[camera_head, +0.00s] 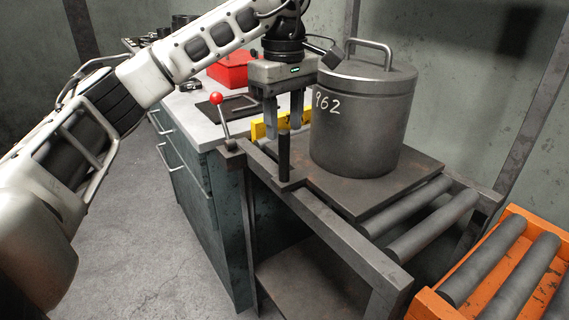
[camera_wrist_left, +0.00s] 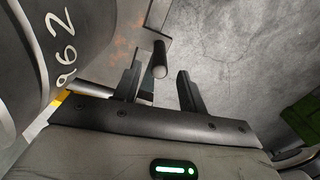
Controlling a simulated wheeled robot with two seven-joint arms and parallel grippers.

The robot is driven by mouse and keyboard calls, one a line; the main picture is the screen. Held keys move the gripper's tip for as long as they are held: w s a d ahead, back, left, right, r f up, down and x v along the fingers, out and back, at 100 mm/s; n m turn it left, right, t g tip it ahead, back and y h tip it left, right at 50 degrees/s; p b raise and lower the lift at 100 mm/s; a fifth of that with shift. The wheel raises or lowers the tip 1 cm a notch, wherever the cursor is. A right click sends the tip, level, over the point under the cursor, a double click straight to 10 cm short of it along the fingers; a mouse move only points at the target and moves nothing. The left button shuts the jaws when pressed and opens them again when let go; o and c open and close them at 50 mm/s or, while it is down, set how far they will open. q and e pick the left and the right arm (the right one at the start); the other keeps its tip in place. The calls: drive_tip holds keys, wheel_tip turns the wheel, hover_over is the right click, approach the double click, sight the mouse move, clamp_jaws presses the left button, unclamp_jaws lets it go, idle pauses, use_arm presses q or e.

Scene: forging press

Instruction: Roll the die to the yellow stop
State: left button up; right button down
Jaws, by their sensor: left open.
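The die is a grey metal cylinder (camera_head: 362,120) marked 962, with a lid and a bar handle. It stands upright on a flat dark plate (camera_head: 405,172) over the rollers. A dark upright post (camera_head: 284,158) stands at the near left edge by the plate. The yellow stop (camera_head: 258,131) is partly hidden behind my left gripper (camera_head: 283,120). That gripper is open and points down just above the post, left of the cylinder. In the left wrist view, the post (camera_wrist_left: 160,60) shows between the two fingers (camera_wrist_left: 160,72). I cannot tell whether they touch it. My right gripper is out of view.
Grey rollers (camera_head: 432,222) lie bare right of the plate, with an orange roller frame (camera_head: 428,303) at the lower right. A red-knobbed lever (camera_head: 216,98) stands left of the post. A bench (camera_head: 205,130) carries a red box (camera_head: 229,72). The floor at left is clear.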

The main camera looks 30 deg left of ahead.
use_arm(q)
wheel_tip(320, 180, down, 7)
drive_tip(key=shift+b, duration=0.35)
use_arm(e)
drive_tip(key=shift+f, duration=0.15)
